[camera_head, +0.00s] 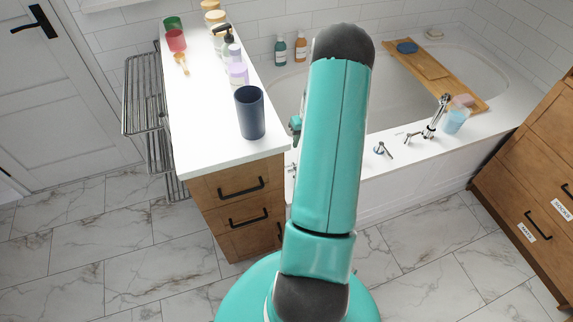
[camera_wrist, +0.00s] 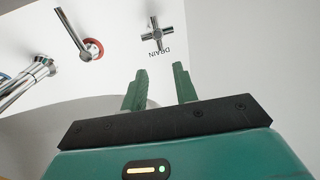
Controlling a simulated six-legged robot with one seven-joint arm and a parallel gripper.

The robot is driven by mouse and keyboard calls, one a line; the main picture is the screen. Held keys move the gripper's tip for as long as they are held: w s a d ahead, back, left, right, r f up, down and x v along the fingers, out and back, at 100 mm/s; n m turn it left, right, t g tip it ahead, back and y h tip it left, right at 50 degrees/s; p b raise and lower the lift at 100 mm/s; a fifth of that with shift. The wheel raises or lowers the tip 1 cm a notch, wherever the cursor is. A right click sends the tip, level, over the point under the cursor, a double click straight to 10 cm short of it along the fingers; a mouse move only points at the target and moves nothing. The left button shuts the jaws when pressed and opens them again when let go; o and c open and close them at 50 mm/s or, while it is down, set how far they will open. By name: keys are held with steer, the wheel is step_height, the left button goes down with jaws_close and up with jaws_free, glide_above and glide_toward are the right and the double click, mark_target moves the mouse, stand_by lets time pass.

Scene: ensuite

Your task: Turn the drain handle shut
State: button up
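The drain handle (camera_wrist: 157,36) is a chrome cross-shaped knob on the white tub deck in the wrist view, with the word DRAIN printed beside it. My gripper (camera_wrist: 160,68) is open, with its two green fingers apart and nothing between them. The fingertips point toward the drain handle, which lies just beyond them in the picture. I see no contact. In the head view my arm covers part of the bathtub (camera_head: 377,177), and I cannot clearly make out the drain handle or the fingertips there.
A chrome lever with a red ring (camera_wrist: 86,47) and a chrome spout (camera_wrist: 30,75) sit left of the drain handle. A counter with a dark blue cup (camera_head: 250,113) stands left of my arm. A wooden bath tray (camera_head: 432,70) spans the tub; a drawer cabinet (camera_head: 535,185) stands right.

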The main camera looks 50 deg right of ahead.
mark_target(294, 164)
steer(key=f, duration=0.4)
steer(key=w+a+f, duration=0.1)
steer(key=f, duration=0.4)
steer(key=a+f, duration=0.1)
steer(key=f, duration=0.4)
steer(key=shift+w, duration=0.25)
jaws_close()
